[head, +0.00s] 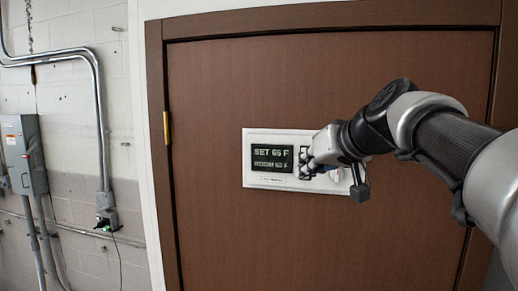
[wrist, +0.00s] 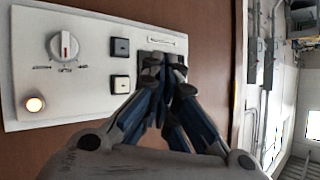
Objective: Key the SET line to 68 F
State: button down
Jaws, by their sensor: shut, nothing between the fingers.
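A white control panel (head: 262,183) is mounted on the brown door. Its dark display (head: 272,158) shows a SET line in the sixties, last digit blurred, above a ROOM line. My gripper (head: 306,163) is shut and empty, just right of the display in the head view. In the wrist view its fingertips (wrist: 165,68) cover most of a dark rectangle beside the buttons; contact cannot be told.
The door (head: 220,90) fills the middle, with a brass hinge (head: 166,128) on its left edge. A grey electrical box (head: 25,153) and metal conduit (head: 98,95) are on the block wall at left. The space in front of the door's left part is clear.

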jog(key=shift+w+d+p, duration=0.3)
jog(key=shift+w+p, duration=0.05)
jog(key=shift+w, duration=0.6)
jog(key=shift+w+d+p, duration=0.3)
jog(key=shift+w+p, duration=0.1)
jog(key=shift+w, duration=0.55)
jog(key=shift+w+d+p, duration=0.3)
jog(key=shift+w+p, duration=0.05)
jog(key=shift+w, duration=0.6)
jog(key=shift+w, duration=0.1)
jog(key=shift+w+d, duration=0.15)
jog(key=shift+w, duration=0.15)
jog(key=shift+w+d+p, duration=0.15)
jog(key=shift+w+p, duration=0.15)
jog(key=shift+w, duration=0.05)
jog(key=shift+s, duration=0.15)
jog(key=shift+s+a+b, duration=0.3)
jog(key=shift+s+b, duration=0.35)
jog(key=shift+s+a+b, duration=0.25)
jog(key=shift+s+b, duration=0.25)
jog(key=shift+s, duration=0.3)
jog(key=shift+s+a+b, duration=0.3)
jog(key=shift+s+b, duration=0.15)
jog(key=shift+s, duration=0.35)
jog(key=shift+s+a+b, duration=0.25)
jog(key=shift+s+b, duration=0.25)
jog(key=shift+s, duration=0.3)
